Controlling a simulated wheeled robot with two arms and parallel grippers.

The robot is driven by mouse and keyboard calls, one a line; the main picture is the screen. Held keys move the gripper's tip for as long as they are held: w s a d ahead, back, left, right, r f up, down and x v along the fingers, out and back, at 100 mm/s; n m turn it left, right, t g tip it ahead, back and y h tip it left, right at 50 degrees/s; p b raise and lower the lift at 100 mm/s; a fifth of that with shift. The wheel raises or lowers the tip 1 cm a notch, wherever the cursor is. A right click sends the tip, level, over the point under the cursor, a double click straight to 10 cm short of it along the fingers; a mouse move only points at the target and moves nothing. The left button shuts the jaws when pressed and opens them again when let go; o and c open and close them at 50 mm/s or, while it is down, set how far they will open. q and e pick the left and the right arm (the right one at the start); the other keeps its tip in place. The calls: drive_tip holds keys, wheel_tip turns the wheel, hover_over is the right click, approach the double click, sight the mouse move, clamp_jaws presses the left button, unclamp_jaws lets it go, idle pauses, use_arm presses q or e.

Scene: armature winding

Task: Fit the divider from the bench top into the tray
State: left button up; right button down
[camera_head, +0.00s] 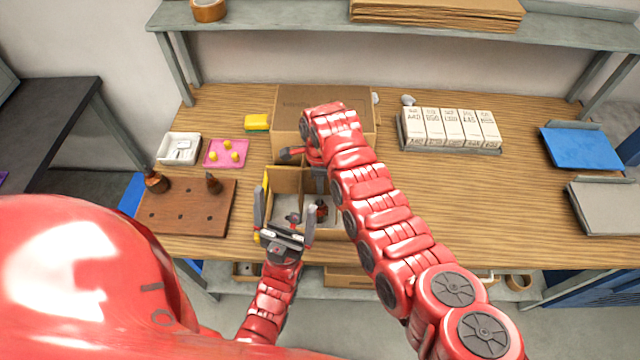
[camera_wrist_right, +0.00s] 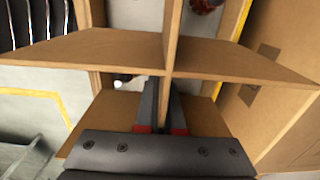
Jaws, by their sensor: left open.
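The divider (camera_wrist_right: 230,60) is made of thin brown panels that cross each other. My right gripper (camera_wrist_right: 164,100) has one finger on each side of a panel and is shut on it. In the head view my right arm reaches down at the tray's back side and hides much of the divider. The tray (camera_head: 336,232) is brown with a pale floor, at the bench's front middle. The divider is at the tray; I cannot tell how deep it sits. My left gripper (camera_head: 285,212) is open at the tray's front left, fingers upward, with nothing visibly held.
A large cardboard box (camera_head: 290,133) stands behind the tray. To the left are a peg board (camera_head: 180,222), a pink mat (camera_head: 212,160), a white dish (camera_head: 165,155) and a yellow block (camera_head: 257,122). White cartons (camera_head: 445,128) stand back right. Dark red parts (camera_head: 320,208) show inside the tray.

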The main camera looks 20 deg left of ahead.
idle(0.3)
drive_tip(key=shift+f+b, duration=0.1)
drive_tip(key=shift+b, duration=0.2)
drive_tip(key=shift+f+b, duration=1.4)
drive_tip(key=shift+f, duration=0.1)
drive_tip(key=c, duration=1)
unclamp_jaws()
drive_tip(key=shift+o, duration=0.2)
